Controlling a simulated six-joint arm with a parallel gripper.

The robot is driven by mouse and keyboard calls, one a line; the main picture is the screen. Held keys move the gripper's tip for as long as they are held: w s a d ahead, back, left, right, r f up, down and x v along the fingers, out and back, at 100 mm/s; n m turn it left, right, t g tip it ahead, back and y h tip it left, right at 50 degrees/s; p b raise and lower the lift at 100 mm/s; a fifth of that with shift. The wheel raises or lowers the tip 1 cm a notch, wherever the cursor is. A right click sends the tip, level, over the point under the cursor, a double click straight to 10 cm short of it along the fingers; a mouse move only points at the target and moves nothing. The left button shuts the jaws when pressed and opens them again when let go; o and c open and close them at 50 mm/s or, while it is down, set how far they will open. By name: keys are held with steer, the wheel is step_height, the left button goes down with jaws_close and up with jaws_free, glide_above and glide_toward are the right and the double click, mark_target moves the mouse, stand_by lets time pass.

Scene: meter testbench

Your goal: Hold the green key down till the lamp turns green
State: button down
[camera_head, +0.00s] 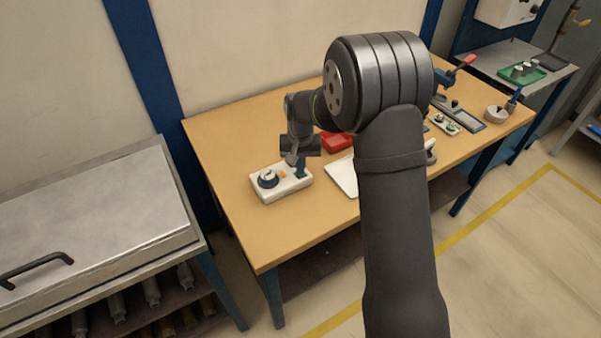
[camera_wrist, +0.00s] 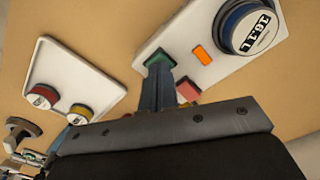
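A white meter box (camera_head: 285,190) stands near the front left of the table. The box (camera_wrist: 190,30) also shows in the wrist view, with a round blue-ringed meter (camera_wrist: 248,28), an orange lit lamp (camera_wrist: 203,54), a green key (camera_wrist: 158,59) and a red key (camera_wrist: 188,92). The lamp (camera_head: 283,173) looks orange in the head view too. My gripper (camera_wrist: 157,70) is shut and empty, pointing down with its fingertips over the green key and covering part of it. The tips appear to be on the key; I cannot tell how far it is pressed.
A white panel (camera_wrist: 75,62) with red and yellow round parts lies beside the box. A red tray (camera_head: 335,142) sits behind my gripper. Several small items lie at the table's right.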

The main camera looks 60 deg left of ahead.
stand_by(0.5)
steer(key=shift+r, duration=3)
